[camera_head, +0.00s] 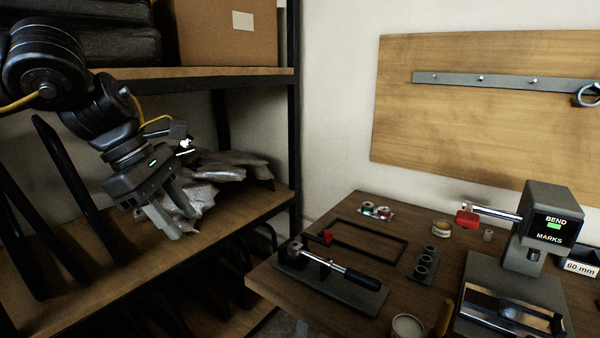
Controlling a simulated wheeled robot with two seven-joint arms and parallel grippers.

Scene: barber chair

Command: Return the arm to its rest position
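My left arm (105,110) comes in from the upper left, in front of the shelf unit. My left gripper (180,222) points down and to the right, above the middle shelf board. Its two grey fingers are apart and nothing shows between them. Crumpled grey plastic packets (225,168) lie on the shelf just behind and to the right of the fingers, partly hidden by the gripper. I cannot tell whether the gripper touches them. My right gripper is out of view.
The shelf unit (282,75) has a cardboard box (215,35) on top and black curved frames (70,190) at the left. A wooden board (470,125) hangs behind.

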